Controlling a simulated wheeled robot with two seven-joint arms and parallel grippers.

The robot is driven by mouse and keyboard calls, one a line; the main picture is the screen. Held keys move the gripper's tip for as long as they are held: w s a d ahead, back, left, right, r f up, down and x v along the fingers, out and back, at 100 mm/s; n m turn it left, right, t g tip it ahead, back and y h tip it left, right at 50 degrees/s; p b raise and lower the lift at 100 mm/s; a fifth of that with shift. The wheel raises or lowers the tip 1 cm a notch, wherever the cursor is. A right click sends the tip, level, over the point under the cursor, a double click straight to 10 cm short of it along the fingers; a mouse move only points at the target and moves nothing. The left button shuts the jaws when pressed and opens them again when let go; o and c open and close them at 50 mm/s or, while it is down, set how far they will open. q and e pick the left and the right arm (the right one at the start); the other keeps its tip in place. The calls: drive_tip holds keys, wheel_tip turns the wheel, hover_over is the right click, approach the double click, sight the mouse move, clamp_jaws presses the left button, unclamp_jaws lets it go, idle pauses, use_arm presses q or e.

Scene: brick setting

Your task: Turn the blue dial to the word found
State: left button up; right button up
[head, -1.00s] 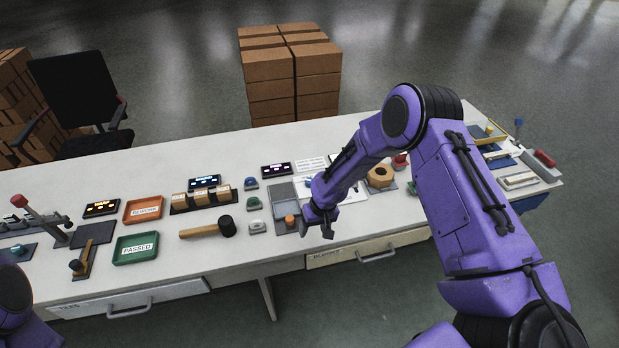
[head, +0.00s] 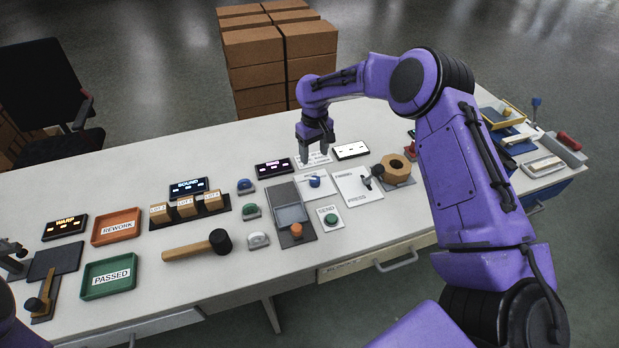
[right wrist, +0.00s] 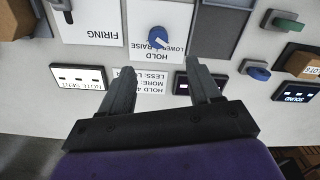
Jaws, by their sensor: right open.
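The blue dial (head: 315,182) sits on a white card (head: 304,191) on the table. In the right wrist view the dial (right wrist: 157,38) is upside down, with the words HOLD, LOWER and RAISE around it; which word it points to I cannot tell for sure. A printed paper (right wrist: 152,82) by the card has lines starting HOLD, MORE and LESS, partly covered by my fingers. My right gripper (head: 314,157) is open and empty, pointing down above the paper, just behind the dial and apart from it.
A lever on a white card (head: 352,190) and a wooden nut (head: 397,168) stand right of the dial. A grey tray (head: 290,214) and green SEND button (head: 330,219) are in front. Small displays (head: 274,168) (head: 351,150) flank the paper. A mallet (head: 195,247) lies left.

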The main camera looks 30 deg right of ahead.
sight(314, 178)
drive_tip(key=f, duration=0.5)
drive_tip(key=f+p, duration=0.1)
drive_tip(key=f, duration=0.4)
drive_tip(key=shift+d+f, duration=0.2)
drive_tip(key=shift+f, duration=0.45)
drive_tip(key=c, duration=1.1)
drive_tip(key=shift+o, duration=0.2)
